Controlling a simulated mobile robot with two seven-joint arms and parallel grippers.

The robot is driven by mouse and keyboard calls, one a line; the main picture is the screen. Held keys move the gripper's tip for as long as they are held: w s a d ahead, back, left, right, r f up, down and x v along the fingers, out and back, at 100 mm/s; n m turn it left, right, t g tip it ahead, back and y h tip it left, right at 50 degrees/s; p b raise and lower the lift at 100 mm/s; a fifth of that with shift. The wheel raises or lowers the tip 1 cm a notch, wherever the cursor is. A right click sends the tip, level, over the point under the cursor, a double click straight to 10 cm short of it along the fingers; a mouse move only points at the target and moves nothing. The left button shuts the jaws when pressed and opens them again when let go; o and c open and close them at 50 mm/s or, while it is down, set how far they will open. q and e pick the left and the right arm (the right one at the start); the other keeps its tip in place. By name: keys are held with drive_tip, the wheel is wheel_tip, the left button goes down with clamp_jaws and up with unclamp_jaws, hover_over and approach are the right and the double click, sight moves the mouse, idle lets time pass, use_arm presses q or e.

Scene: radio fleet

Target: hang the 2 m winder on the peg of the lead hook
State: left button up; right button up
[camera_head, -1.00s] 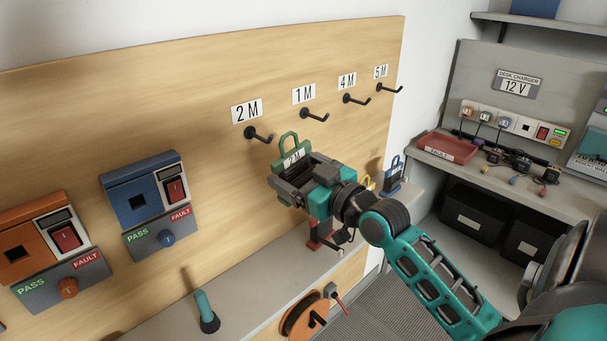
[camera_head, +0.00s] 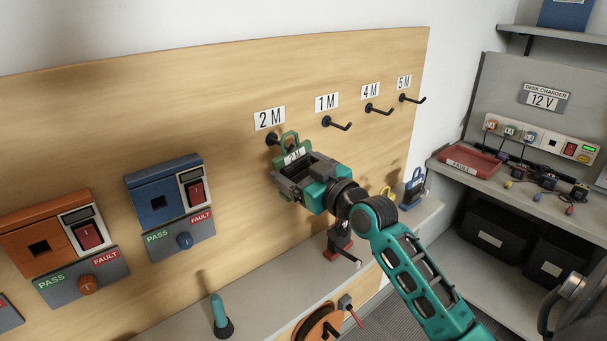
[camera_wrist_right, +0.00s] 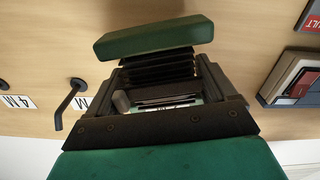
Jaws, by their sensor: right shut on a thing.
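The green 2 m winder (camera_head: 290,141) is in the jaws of my right gripper (camera_head: 288,176), its looped handle pointing up. It also shows in the right wrist view (camera_wrist_right: 155,37), close to the lens, with dark lead wound behind its green bar. The lead hook's peg (camera_head: 272,139) under the "2 M" label (camera_head: 269,118) is right behind the winder's handle and partly covered by it. I cannot tell whether the peg goes through the handle. My left gripper is out of view.
Pegs for 1 M (camera_head: 337,123), 4 M (camera_head: 378,109) and 5 M (camera_head: 412,98) stick out to the right, bare. A blue switch box (camera_head: 160,200) is on the board to the left. Blue and yellow winders (camera_head: 413,190) stand on the ledge below at right.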

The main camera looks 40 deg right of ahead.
drive_tip(key=shift+w, duration=0.6)
drive_tip(key=shift+w+a+f+b, duration=0.1)
drive_tip(key=shift+w+f+b, duration=0.65)
drive_tip(key=shift+f, duration=0.15)
drive_tip(key=o, duration=1)
drive_tip(key=shift+c, duration=0.2)
drive_tip(key=s+d, duration=0.1)
drive_tip(key=s, duration=1.2)
drive_tip(key=shift+b, duration=0.3)
